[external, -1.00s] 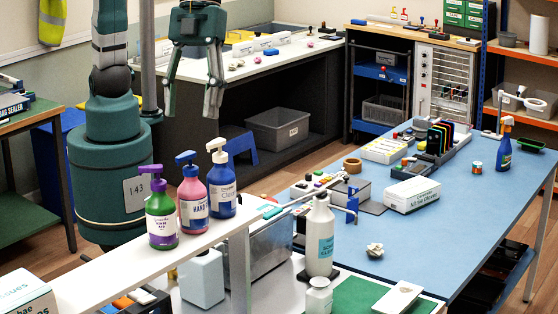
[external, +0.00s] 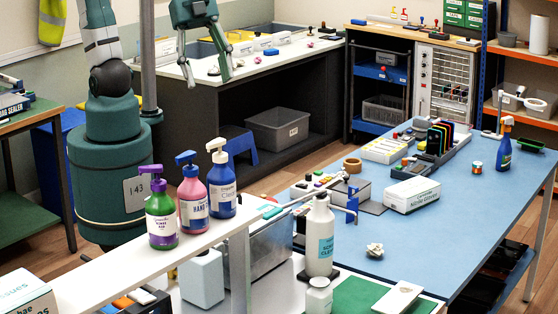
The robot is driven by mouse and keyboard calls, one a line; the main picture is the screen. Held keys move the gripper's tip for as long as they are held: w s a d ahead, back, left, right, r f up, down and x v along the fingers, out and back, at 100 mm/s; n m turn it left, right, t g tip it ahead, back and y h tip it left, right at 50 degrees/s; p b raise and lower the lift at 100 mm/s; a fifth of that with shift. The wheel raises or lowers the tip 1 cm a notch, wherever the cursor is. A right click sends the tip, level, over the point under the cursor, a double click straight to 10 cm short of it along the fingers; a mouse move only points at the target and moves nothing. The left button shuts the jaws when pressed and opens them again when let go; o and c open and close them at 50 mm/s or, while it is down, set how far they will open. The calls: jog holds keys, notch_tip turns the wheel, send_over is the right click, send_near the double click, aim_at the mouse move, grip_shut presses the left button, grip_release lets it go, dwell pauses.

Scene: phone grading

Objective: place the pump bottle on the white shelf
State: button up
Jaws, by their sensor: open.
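Several bottles could be the pump bottle. A green one with a purple pump (external: 162,220), a pink one with a blue pump (external: 193,199) and a blue one with a white pump (external: 222,188) stand upright in a row on the white shelf (external: 110,273). A larger white bottle with a teal label (external: 320,238) stands upright to the right, below the shelf's level. Which one is meant I cannot tell. My gripper (external: 207,80) is open and empty, high in the picture above and apart from all the bottles.
A white tissue box (external: 25,297) stands at the shelf's near left. The blue table (external: 430,235) holds a glove box (external: 412,195), crumpled paper (external: 375,250) and a blue spray bottle (external: 503,150). A metal bin (external: 270,250) stands behind the shelf.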

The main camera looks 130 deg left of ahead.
jog(key=s+a+f+n+t+y, duration=0.2)
jog(key=s+a+f+n, duration=0.3)
jog(key=s+a, duration=0.5)
jog(key=shift+s+a+f+n, duration=0.3)
jog(key=shift+s+f+n, duration=0.1)
jog(key=shift+s+f, duration=0.35)
